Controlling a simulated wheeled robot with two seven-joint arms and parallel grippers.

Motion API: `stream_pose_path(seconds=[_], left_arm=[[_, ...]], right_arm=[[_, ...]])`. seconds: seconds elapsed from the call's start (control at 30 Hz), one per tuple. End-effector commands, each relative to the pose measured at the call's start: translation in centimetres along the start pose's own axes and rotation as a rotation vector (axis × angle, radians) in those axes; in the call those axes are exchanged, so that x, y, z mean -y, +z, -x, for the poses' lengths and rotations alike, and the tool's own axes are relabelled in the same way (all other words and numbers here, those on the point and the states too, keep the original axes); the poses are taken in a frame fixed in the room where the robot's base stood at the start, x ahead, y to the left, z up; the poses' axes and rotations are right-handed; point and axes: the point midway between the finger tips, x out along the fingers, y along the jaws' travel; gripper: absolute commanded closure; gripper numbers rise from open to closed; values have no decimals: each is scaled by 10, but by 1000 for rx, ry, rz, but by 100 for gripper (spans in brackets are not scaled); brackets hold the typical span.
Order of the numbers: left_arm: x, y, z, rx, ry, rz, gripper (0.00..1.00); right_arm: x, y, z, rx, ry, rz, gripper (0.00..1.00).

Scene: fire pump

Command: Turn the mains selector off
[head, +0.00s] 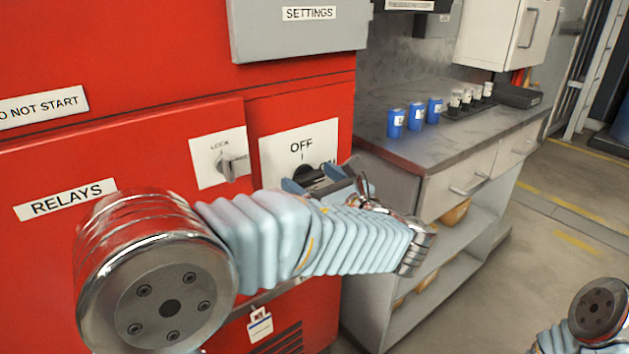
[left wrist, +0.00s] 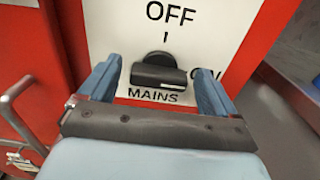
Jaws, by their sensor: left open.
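The mains selector (head: 308,173) is a black knob on a white plate (head: 327,140) marked OFF at the top, on the red cabinet. In the left wrist view the black knob (left wrist: 158,72) has its handle lying sideways, pointing right toward the ON mark, with MAINS printed below. My left gripper (head: 318,180) is in front of the plate. In the left wrist view its blue fingers (left wrist: 160,85) are open, one on each side of the knob, with gaps visible. My left arm hides the plate's lower part in the head view. My right gripper is not visible.
A metal LOCK switch (head: 232,164) sits on a plate left of the selector. A grey SETTINGS box (head: 300,30) juts out above. A counter (head: 450,140) with blue cans (head: 396,123) stands to the right. A tag (head: 260,325) hangs below my arm.

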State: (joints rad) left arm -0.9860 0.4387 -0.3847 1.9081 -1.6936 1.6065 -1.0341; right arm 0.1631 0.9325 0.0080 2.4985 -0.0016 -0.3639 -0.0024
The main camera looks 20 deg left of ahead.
Motion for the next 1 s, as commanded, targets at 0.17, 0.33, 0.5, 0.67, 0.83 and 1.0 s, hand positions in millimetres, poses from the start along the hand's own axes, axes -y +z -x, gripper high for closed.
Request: stream_pose_path(seconds=[0.17, 0.33, 0.5, 0.67, 0.83, 1.0], left_arm=[[0, 0, 0, 0, 0, 0, 8], [0, 0, 0, 0, 1, 0, 33], [0, 0, 0, 0, 1, 0, 59], [0, 0, 0, 0, 1, 4, 64], [0, 0, 0, 0, 1, 36, 64], [-1, -1, -1, 0, 2, 120, 64]], right_arm=[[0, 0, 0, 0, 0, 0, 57], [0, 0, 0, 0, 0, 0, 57], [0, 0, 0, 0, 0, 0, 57], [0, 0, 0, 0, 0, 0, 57], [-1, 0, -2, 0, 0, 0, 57], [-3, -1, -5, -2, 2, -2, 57]])
